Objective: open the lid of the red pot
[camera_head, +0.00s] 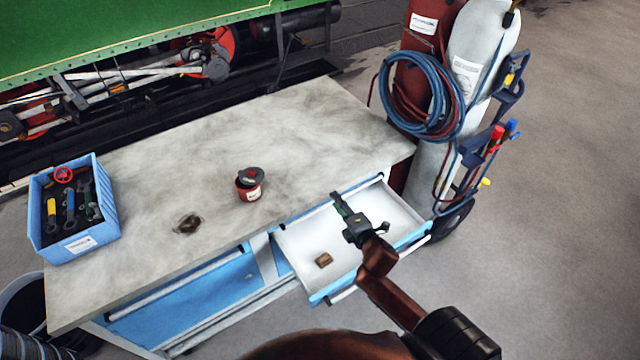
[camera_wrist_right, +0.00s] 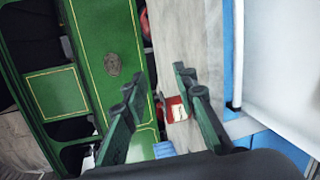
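The small red pot (camera_head: 248,192) stands upright on the grey worktop, near its front edge. It has a pale label and a dark lid (camera_head: 252,174) with a red spot on top. The lid sits over the pot's mouth; I cannot tell if it is fully closed. In the right wrist view the red pot (camera_wrist_right: 177,108) shows partly between the fingers, beyond them. My right gripper (camera_head: 338,203) is to the right of the pot, above the open drawer, apart from the pot. Its fingers (camera_wrist_right: 156,86) are spread and empty. My left gripper is not in view.
A blue crate of tools (camera_head: 75,245) stands at the worktop's left end. A dark brown item (camera_head: 188,223) lies left of the pot. An open white drawer (camera_head: 295,245) holds a brown block (camera_head: 323,259). Gas cylinders (camera_head: 425,90) stand right. The worktop (camera_head: 290,125) behind the pot is clear.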

